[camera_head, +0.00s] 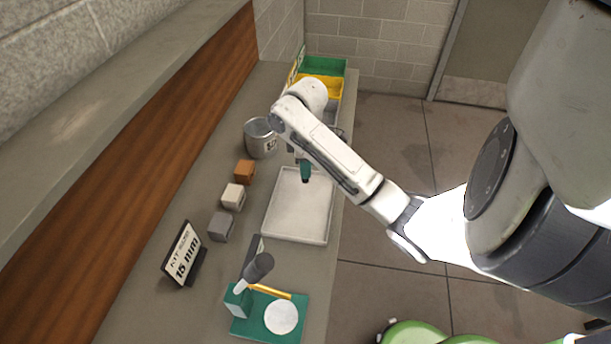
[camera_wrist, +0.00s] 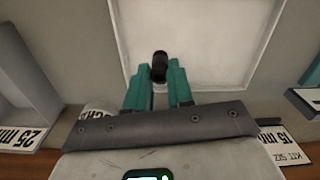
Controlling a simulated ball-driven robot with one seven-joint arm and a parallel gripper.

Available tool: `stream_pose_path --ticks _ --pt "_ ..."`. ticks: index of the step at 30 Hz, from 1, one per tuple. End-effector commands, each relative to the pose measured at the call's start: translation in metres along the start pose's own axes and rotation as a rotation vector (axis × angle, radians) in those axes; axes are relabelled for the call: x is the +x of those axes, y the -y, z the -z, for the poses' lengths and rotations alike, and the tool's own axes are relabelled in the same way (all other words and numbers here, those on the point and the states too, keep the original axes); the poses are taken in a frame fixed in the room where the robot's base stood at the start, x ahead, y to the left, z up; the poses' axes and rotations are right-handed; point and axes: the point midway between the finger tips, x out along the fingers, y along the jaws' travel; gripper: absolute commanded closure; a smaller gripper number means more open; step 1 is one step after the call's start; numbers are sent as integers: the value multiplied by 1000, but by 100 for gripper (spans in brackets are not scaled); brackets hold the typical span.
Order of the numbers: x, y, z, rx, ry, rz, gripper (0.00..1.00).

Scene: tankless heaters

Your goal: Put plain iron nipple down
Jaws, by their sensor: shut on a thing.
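The iron nipple (camera_wrist: 160,66) is a small dark, near-black cylinder in the wrist view. My gripper (camera_wrist: 158,76) has teal fingers, shut on it, with the nipple's end sticking out past the tips. Behind it in the wrist view is the white floor of a shallow tray (camera_wrist: 215,45). In the head view my gripper (camera_head: 305,177) points down over the far part of the white tray (camera_head: 297,215). The nipple cannot be made out in the head view. I cannot tell whether it touches the tray floor. The visible tray floor looks empty.
A metal can (camera_head: 259,140) and orange (camera_head: 245,171), white (camera_head: 233,196) and grey (camera_head: 222,226) blocks stand left of the tray. A "15 mm" sign (camera_head: 184,254) and a green fixture (camera_head: 270,318) are nearer. Green (camera_head: 325,66) and yellow (camera_head: 322,88) bins stand at the far end.

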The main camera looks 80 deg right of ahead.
Motion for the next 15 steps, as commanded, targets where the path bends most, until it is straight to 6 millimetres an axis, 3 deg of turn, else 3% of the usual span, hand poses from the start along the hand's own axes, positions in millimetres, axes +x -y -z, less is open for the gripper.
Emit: stream_pose_path --ticks 7,15 --pt "33 -3 1 1 0 2 100" --pt "34 -4 1 1 0 0 100"
